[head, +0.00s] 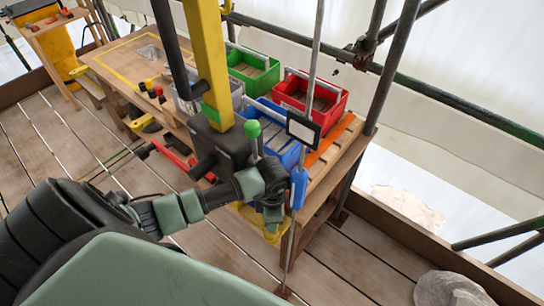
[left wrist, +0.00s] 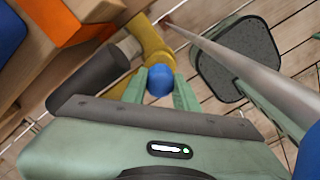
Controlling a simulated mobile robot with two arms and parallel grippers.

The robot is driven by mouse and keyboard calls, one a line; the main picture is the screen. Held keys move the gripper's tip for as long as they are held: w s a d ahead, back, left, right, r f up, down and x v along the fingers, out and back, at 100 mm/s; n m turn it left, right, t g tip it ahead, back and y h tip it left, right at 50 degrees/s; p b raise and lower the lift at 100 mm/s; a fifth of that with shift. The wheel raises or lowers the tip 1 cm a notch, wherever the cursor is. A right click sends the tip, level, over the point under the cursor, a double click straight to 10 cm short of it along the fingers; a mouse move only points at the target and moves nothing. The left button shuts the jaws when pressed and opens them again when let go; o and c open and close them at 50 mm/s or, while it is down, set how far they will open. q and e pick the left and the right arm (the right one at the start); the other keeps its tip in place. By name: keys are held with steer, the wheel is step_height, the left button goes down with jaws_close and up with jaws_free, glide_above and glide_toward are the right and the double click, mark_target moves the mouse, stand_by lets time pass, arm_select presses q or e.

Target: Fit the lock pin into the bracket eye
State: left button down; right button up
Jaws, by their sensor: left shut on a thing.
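A round blue knob (left wrist: 160,80), which looks like the head of the lock pin, sits between the fingers of my left gripper (left wrist: 159,90) in the left wrist view. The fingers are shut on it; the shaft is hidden. A yellow part (left wrist: 150,42) lies just beyond the knob; I cannot tell whether they touch. No bracket eye can be made out. In the head view my left gripper (head: 272,212) points down beside the table's near corner, and the pin is hidden there. My right gripper is not in view.
A thin metal pole (head: 291,235) with a blue grip (head: 299,188) stands close right of my left gripper. Behind it are a blue bin (head: 283,155), a red bin (head: 325,103) and a green bin (head: 262,84) on the wooden table. A yellow post (head: 207,55) rises nearby.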

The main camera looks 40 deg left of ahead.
arm_select(q)
steer(key=shift+f+b, duration=0.85)
steer(key=shift+f, duration=0.2)
steer(key=c, duration=1)
jaws_free()
steer(key=shift+r, duration=0.1)
